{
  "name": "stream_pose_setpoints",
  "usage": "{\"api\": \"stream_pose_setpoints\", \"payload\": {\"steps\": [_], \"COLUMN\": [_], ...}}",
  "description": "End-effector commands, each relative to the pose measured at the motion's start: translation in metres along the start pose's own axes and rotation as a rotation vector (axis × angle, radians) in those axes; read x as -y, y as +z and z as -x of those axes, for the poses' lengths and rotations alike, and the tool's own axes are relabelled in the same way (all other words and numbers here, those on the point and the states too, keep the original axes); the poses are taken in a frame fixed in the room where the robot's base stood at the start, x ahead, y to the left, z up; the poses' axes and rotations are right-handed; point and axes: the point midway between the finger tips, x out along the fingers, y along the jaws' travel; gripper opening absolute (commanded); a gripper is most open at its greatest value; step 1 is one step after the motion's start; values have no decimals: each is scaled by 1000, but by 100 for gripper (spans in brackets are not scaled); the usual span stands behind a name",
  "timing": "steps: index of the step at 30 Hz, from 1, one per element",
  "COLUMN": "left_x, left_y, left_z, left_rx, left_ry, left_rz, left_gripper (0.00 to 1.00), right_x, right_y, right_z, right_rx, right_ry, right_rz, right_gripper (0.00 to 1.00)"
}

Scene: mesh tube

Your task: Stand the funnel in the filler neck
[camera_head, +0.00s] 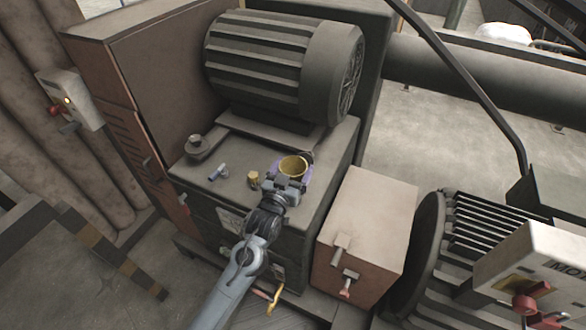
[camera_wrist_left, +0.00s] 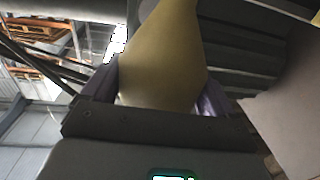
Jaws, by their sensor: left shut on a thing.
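The yellow funnel (camera_head: 293,165) is in my left gripper (camera_head: 288,178), with its wide mouth facing up, over the top of the dark cabinet. In the left wrist view the funnel (camera_wrist_left: 160,60) fills the space between the two purple fingers of the left gripper (camera_wrist_left: 160,98), which are shut on it. A short round fitting on a dark base (camera_head: 195,142) at the cabinet's left looks like the filler neck, apart from the funnel. The funnel's lower end is hidden by the gripper in the head view. My right gripper is not in view.
A brass cap-like piece (camera_head: 253,179) and a small pale blue-grey part (camera_head: 218,172) lie on the cabinet top, left of the gripper. A large ribbed motor (camera_head: 265,65) stands behind. A beige box (camera_head: 365,230) stands to the right.

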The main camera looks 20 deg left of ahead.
Motion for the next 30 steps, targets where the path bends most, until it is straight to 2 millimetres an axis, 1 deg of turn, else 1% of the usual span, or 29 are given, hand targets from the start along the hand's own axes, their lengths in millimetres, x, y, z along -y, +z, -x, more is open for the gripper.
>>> {"api": "stream_pose_setpoints", "payload": {"steps": [30], "left_x": [0], "left_y": [12], "left_z": [0], "left_rx": [0], "left_ry": [0], "left_rz": [0], "left_gripper": [55], "right_x": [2], "right_y": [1], "right_z": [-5], "right_rx": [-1], "right_ry": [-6], "right_rz": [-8], "right_gripper": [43]}}
